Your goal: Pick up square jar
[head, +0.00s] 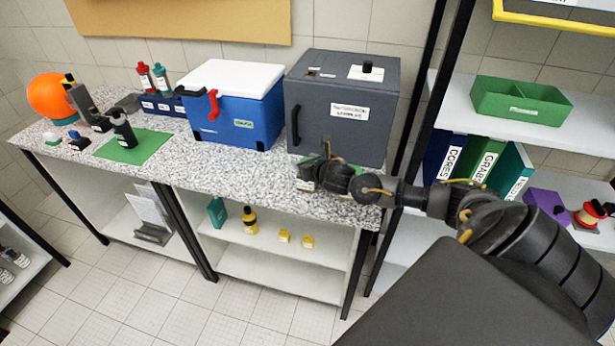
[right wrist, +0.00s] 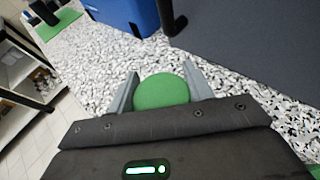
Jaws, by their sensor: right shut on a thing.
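A jar with a rounded green top (right wrist: 162,91) sits between the two fingers of my right gripper (right wrist: 160,82) in the right wrist view. The fingers press on its left and right sides. In the head view my right gripper (head: 311,172) is at the front right of the speckled counter, before the grey box. It mostly hides the jar there. The jar's body is hidden below its top, so I cannot tell its shape or whether it touches the counter. My left gripper is not in view.
The grey box (head: 340,112) stands close behind my right gripper, with a blue cooler (head: 236,115) to its left. The speckled counter (head: 215,165) is bare along its front. A green mat (head: 150,149) lies farther left. Shelves with a green bin (head: 520,112) stand at right.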

